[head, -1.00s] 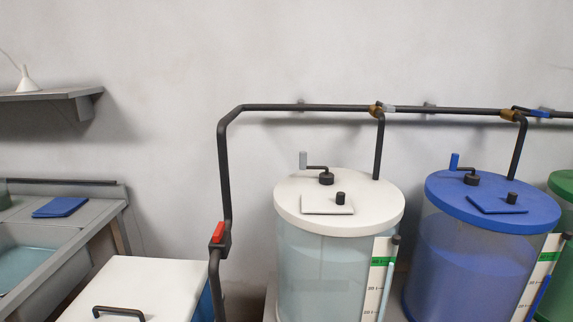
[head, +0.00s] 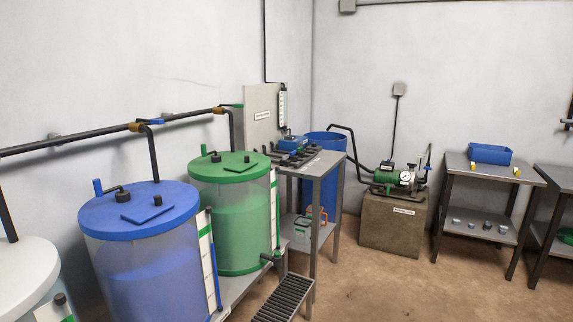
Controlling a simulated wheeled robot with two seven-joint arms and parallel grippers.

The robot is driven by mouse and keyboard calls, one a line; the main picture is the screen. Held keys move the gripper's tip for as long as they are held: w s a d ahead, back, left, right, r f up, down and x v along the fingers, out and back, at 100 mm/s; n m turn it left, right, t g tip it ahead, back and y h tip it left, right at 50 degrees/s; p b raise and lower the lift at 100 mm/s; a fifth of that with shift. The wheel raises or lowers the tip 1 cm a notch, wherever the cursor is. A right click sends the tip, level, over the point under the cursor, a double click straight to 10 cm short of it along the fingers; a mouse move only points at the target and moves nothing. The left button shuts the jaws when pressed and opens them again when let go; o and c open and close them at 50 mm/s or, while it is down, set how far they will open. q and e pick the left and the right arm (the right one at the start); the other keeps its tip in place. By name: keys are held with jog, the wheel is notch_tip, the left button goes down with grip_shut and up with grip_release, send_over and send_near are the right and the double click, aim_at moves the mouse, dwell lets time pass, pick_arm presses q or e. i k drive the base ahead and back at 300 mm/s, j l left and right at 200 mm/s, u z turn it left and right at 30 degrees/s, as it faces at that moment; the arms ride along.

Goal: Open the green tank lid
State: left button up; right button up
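The green tank (head: 237,225) stands to the right of the blue tank in the head view. Its round green lid (head: 222,166) lies flat on top, with a small dark knob and a small hatch plate on it. A dark crank fitting with a green handle (head: 204,150) stands at the lid's back left. The hatch plate appears to lie flat. A dark outlet (head: 271,257) sticks out low on the tank's front right. Neither of my grippers is in view.
A blue-lidded tank (head: 140,209) and a white-lidded tank (head: 27,272) stand to the left. A dark grating (head: 284,299) is in front of the green tank. A grey table (head: 322,168), a blue barrel (head: 325,140) and a pump block (head: 393,222) stand to the right. Brown floor (head: 400,285) is open.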

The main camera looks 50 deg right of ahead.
aim_at(240, 166)
jog(key=z, duration=1.4)
jog(key=i+l+u, duration=0.2)
jog(key=i, duration=0.15)
